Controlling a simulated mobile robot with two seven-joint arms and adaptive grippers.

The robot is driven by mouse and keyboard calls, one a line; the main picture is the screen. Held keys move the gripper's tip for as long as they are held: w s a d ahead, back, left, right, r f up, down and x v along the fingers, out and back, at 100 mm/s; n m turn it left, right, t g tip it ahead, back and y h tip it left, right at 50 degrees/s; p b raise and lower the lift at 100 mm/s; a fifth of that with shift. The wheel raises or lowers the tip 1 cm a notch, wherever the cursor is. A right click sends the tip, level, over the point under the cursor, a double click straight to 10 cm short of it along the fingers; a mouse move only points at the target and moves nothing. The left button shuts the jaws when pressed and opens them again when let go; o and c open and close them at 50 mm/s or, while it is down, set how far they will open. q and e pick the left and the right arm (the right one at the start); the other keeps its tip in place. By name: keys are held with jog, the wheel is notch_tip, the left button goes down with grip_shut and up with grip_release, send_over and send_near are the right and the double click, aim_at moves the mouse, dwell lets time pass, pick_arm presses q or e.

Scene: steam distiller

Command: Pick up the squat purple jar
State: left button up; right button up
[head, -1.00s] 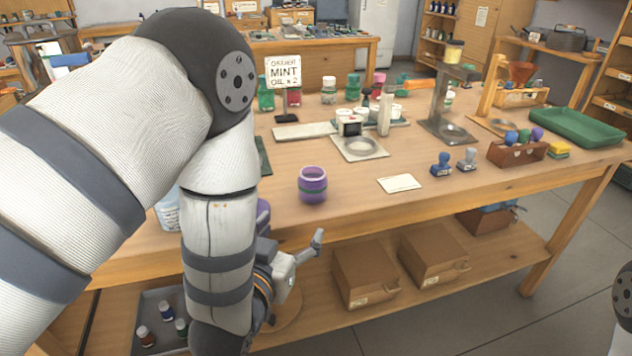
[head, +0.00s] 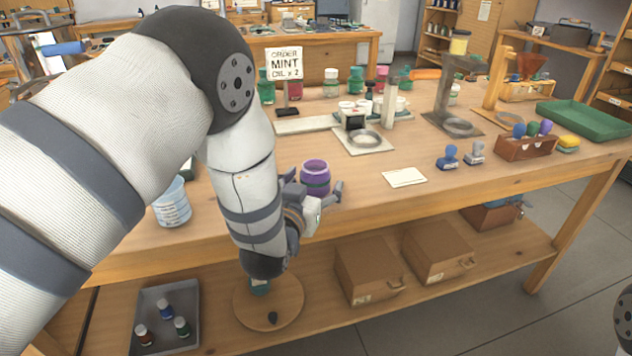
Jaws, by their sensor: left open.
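A squat, rounded purple jar (head: 315,175) with a darker band stands upright near the front edge of the wooden workbench (head: 365,203). My left gripper (head: 318,193) is open at the jar's near side, just over the bench's front edge. One finger shows at the jar's lower right and the other gripper parts show at its left. The gripper covers the jar's lower part. I cannot tell whether the fingers touch it. My right gripper is out of view.
A white card (head: 404,177) lies right of the jar, with two stamps (head: 449,157) beyond it. A scale (head: 362,138) stands behind.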

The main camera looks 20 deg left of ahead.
aim_at(315, 167)
pick_arm(q)
jog(key=shift+r, duration=0.1)
jog(key=c, duration=1.4)
jog(key=shift+o, duration=0.2)
jog(key=shift+r, duration=0.5)
jog(key=r, duration=0.2)
jog(key=r+p, duration=0.1)
jog(key=shift+s+d+r, duration=0.1)
jog(key=shift+s+d, duration=0.1)
jog(key=shift+s, duration=0.05)
jog(key=s+d+r+p, duration=0.3)
jog(key=s+d+r, duration=0.5)
jog(key=s+d, duration=0.1)
jog(key=shift+s+r, duration=0.35)
jog(key=shift+r, duration=0.05)
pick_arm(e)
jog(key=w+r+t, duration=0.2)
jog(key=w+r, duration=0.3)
